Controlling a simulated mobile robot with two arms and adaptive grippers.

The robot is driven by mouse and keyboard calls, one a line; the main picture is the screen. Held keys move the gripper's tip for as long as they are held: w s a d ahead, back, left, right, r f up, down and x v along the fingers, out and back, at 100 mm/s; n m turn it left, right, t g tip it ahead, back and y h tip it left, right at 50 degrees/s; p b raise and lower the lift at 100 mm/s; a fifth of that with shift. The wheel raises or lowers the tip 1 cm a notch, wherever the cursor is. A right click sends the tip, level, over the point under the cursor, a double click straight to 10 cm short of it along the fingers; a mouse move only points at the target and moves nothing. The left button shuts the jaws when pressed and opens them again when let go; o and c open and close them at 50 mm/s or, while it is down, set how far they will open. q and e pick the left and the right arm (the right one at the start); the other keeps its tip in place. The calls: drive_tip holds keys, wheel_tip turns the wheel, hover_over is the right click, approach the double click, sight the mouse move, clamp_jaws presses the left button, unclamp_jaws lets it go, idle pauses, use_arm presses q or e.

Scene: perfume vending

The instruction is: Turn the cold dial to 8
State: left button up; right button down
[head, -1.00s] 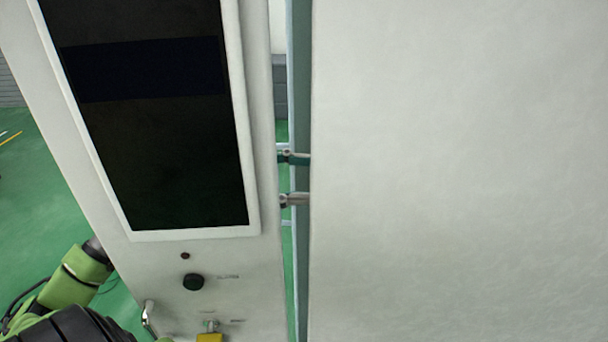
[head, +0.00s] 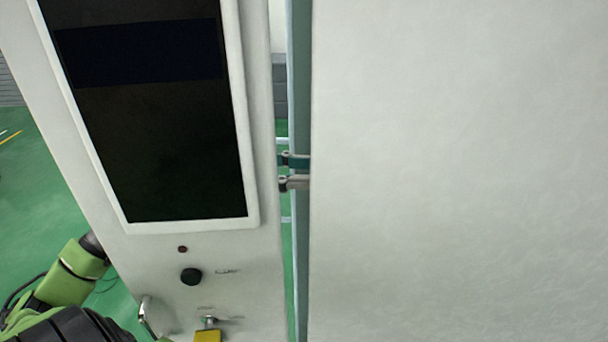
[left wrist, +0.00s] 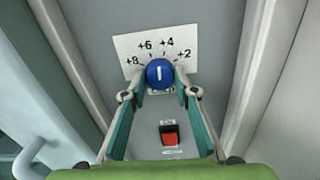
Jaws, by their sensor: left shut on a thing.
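The cold dial (left wrist: 160,73) is a round blue knob with a white pointer line, seen in the left wrist view. Its pointer stands roughly upright, toward the gap between +6 and +4. A white scale plate (left wrist: 125,44) behind it reads +8, +6, +4, +2 from left to right; its lower part is hidden. My left gripper (left wrist: 160,94) has its two teal fingers on either side of the dial and is shut on it. In the head view only part of my left arm shows at the lower left; the dial is not seen there.
A red switch (left wrist: 171,136) sits below the dial between the fingers. Walls and a grey handle (left wrist: 40,155) flank the recess. The head view shows a white cabinet with a dark screen (head: 155,150), a black knob (head: 191,276), a yellow padlock (head: 207,336) and a large white panel (head: 460,170).

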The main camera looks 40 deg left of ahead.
use_arm(q)
drive_tip(key=shift+n+p, duration=1.45)
drive_tip(key=shift+n, duration=4.85)
drive_tip(key=o, duration=1.1)
drive_tip(key=shift+a, duration=0.1)
drive_tip(key=v, duration=1.2)
